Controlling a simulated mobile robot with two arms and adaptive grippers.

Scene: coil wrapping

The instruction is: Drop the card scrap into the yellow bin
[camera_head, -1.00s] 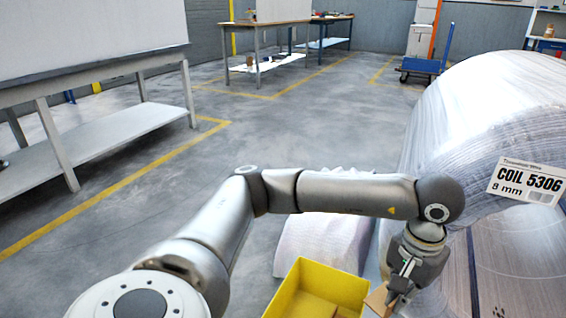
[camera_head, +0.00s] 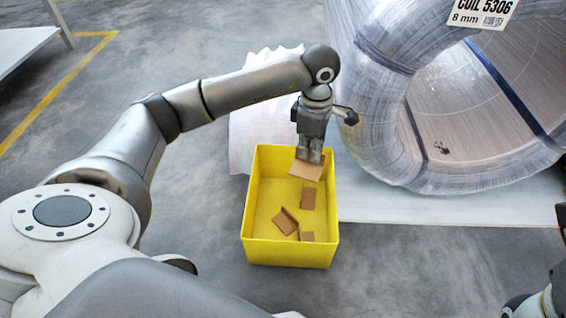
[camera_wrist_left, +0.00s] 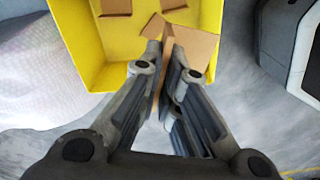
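My left gripper (camera_head: 309,156) is over the far end of the yellow bin (camera_head: 250,205), pointing down. It is shut on a brown card scrap (camera_head: 306,170), which hangs from the fingertips at the bin's far end. In the left wrist view the scrap (camera_wrist_left: 194,46) is pinched between the two fingertips (camera_wrist_left: 167,58), with the yellow bin (camera_wrist_left: 95,50) beyond. My right gripper is not seen; only parts of my right arm show at the lower right corner of the head view.
Several other brown card pieces (camera_head: 285,221) lie on the bin floor. A large wrapped coil (camera_head: 375,130) with a label (camera_head: 483,10) stands on a pale base (camera_head: 450,207) to the right. White wrap (camera_head: 250,130) lies behind the bin. Grey floor is clear left of the bin.

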